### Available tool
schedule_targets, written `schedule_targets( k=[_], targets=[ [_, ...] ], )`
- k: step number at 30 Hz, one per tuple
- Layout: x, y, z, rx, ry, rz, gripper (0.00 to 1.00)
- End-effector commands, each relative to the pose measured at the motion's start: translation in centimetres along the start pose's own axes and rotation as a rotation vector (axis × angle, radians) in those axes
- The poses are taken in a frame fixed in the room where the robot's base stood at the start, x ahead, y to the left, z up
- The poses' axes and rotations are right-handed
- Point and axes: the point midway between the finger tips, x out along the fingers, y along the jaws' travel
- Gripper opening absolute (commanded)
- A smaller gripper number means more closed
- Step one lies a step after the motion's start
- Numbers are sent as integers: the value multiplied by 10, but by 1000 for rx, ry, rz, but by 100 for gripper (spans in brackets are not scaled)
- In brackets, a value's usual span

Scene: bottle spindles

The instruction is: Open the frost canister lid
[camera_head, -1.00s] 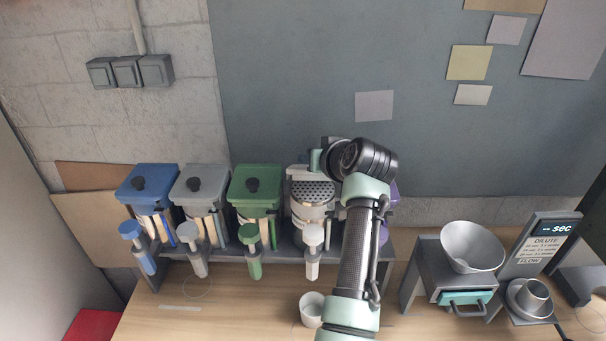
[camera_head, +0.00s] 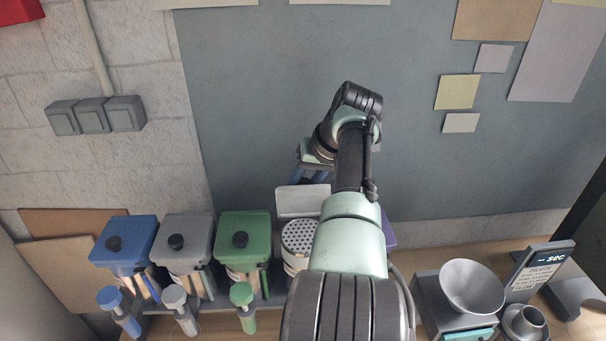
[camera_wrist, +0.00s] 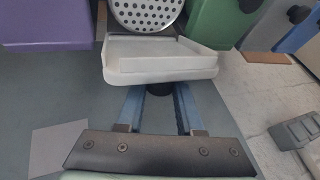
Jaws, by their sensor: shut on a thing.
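The frost canister (camera_head: 296,235) is the white one in the row, with a round perforated top showing. Its white lid (camera_head: 303,200) stands raised at the canister's back, uncovering the perforated disc. In the wrist view the lid (camera_wrist: 160,68) shows as a shallow tray with a rim, beside the perforated disc (camera_wrist: 147,12). My gripper (camera_wrist: 158,92) has its two blue fingers shut on the lid's dark knob, which is partly hidden between them. In the head view the gripper (camera_head: 312,178) is behind the lid, and my arm covers the canister's right side.
Green (camera_head: 243,240), grey (camera_head: 184,243) and blue (camera_head: 125,242) canisters with closed lids stand to the left. A purple canister (camera_head: 390,235) is mostly hidden by my arm. A metal bowl (camera_head: 472,287) stands at the right. The wall board (camera_head: 250,100) is close behind.

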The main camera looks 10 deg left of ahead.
Motion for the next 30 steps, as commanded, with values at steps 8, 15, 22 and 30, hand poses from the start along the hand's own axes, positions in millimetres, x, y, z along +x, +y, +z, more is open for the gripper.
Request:
schedule_targets(
  k=[8, 15, 22, 30],
  targets=[
    [-1, -2, 2, 7, -21, 1, 0],
    [0, -1, 2, 8, -22, 1, 0],
    [0, -1, 2, 8, -23, 1, 64],
    [-1, -1, 3, 8, -23, 1, 66]
  ],
)
